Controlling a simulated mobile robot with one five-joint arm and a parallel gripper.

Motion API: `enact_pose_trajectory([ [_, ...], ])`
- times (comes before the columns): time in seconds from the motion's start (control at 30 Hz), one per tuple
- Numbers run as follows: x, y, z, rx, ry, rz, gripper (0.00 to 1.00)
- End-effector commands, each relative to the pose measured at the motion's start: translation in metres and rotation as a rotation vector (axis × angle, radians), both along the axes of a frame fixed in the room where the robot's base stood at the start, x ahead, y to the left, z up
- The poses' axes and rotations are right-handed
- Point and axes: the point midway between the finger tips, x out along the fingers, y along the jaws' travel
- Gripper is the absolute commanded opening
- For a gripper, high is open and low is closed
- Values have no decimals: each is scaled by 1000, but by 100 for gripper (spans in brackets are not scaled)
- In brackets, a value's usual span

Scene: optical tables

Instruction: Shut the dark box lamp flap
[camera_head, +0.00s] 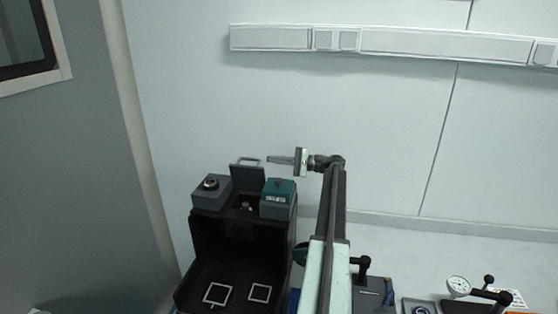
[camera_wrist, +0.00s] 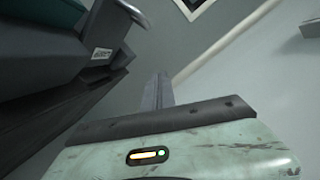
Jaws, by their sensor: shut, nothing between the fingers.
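The dark box (camera_head: 236,238) stands at lower left in the head view, with an open front. Its lamp flap (camera_head: 247,177) stands upright, open, at the back of the top, between two small units. A pale loop handle (camera_head: 245,161) is on its upper edge. My gripper (camera_head: 268,159) is shut and empty, level with the handle and just right of it, fingers pointing left. In the wrist view the shut fingers (camera_wrist: 158,92) point up the picture. A dark slab with a pale handle, apparently the flap (camera_wrist: 112,32), is to their left. Contact is not visible.
A grey unit with a round top piece (camera_head: 210,190) sits left of the flap opening; a green-topped unit (camera_head: 278,195) sits right. Two white square outlines mark the box floor. A dial gauge (camera_head: 458,286) stands at lower right. The wall behind is bare below a white rail.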

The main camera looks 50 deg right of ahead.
Motion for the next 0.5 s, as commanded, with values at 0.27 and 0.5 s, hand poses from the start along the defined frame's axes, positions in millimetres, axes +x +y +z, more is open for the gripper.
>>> enact_pose_trajectory([
  [0.27,41,40,11,0,0,0,0],
  [0.5,26,63,25,0,0,-1,0],
])
